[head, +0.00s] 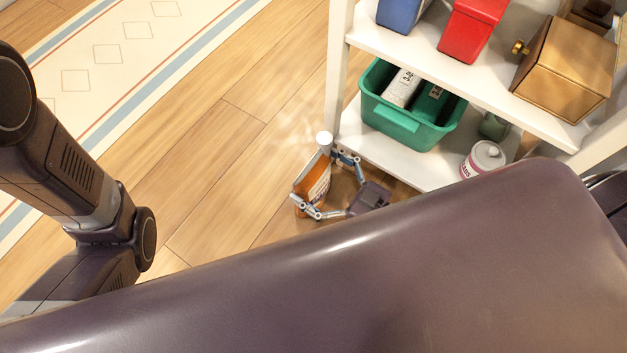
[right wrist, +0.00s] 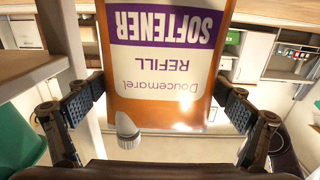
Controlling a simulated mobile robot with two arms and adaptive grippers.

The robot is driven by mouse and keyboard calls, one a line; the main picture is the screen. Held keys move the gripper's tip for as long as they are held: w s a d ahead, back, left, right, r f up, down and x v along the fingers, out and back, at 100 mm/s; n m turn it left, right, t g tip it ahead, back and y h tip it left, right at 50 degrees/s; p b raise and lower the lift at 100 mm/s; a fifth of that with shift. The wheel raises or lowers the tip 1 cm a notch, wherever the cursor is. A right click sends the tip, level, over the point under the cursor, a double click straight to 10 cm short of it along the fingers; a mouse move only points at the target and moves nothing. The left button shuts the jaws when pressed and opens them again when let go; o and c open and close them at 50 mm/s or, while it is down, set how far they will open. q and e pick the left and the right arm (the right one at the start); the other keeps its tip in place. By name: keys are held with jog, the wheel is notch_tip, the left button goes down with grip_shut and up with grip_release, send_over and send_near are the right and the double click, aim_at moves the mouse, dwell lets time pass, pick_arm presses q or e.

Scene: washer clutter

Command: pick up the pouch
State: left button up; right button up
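The pouch (head: 311,176) is an orange softener refill pack with a white cap, upright beside the left end of the white shelf in the head view. In the right wrist view the pouch (right wrist: 165,62) fills the middle, its lettering upside down and its cap at the bottom. My right gripper (head: 318,180) has one finger on each side of it. In the right wrist view both pads of my right gripper (right wrist: 160,95) press against the pouch's side edges. Whether its base touches the floor is unclear. My left arm shows at the left, but its gripper is out of view.
A white shelf unit (head: 362,150) stands just right of the pouch. Its lower board holds a green bin (head: 400,125) with packs in it and a white-and-pink tub (head: 482,160). Boxes stand on the board above. Wooden floor (head: 230,150) is clear to the left, with a rug (head: 110,65) beyond.

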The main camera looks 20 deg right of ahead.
jog(key=c, duration=0.7)
jog(key=shift+r, duration=0.1)
jog(key=shift+c, duration=0.8)
